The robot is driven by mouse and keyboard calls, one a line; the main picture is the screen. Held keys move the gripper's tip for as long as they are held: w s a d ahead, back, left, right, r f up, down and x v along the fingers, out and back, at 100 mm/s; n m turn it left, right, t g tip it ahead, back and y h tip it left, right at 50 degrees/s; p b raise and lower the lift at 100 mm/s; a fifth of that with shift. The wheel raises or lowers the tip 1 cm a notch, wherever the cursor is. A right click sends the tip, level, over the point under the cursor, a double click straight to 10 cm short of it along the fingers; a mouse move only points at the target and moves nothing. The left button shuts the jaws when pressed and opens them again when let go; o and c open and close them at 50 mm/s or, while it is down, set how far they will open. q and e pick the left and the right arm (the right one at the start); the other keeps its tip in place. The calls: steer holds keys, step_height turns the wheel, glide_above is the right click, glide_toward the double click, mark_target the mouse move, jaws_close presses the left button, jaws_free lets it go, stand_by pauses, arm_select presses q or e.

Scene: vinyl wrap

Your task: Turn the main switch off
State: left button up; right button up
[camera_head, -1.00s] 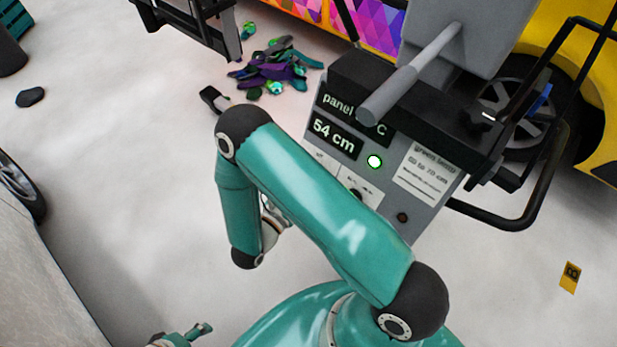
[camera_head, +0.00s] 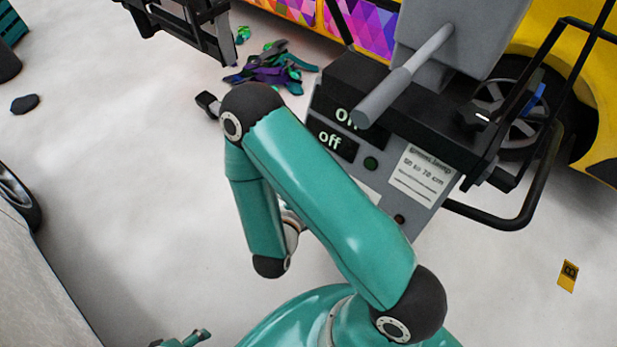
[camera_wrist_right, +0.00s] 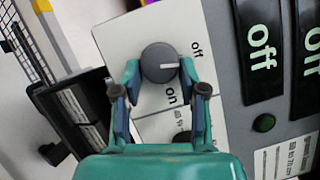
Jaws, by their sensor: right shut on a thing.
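The main switch is a round dark grey knob (camera_wrist_right: 157,62) with a white pointer line, on a pale plate in the right wrist view. Its pointer faces right, close to the "off" label (camera_wrist_right: 197,48); the "on" label (camera_wrist_right: 172,96) is below. My right gripper (camera_wrist_right: 160,72) is shut on the knob, a finger on each side. In the head view my teal arm hides the knob and this gripper. The grey panel (camera_head: 428,158) has two black displays (camera_head: 331,139), the lower reading "off", and a dark green lamp (camera_head: 371,163). Part of my left gripper (camera_head: 197,337) shows at the bottom left; its fingers are unclear.
A grey bar handle (camera_head: 405,75) sticks out over the panel top. A black tube frame (camera_head: 510,222) stands at its right. Dark and coloured scraps (camera_head: 268,70) lie on the pale floor behind. Open floor (camera_head: 130,190) spreads left.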

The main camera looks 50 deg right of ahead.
steer(key=shift+w+r+n+y+p, duration=0.15)
steer(key=shift+n+y+p, duration=0.5)
steer(key=shift+n, duration=0.95)
steer(key=o, duration=1.1)
steer(key=shift+o, duration=0.2)
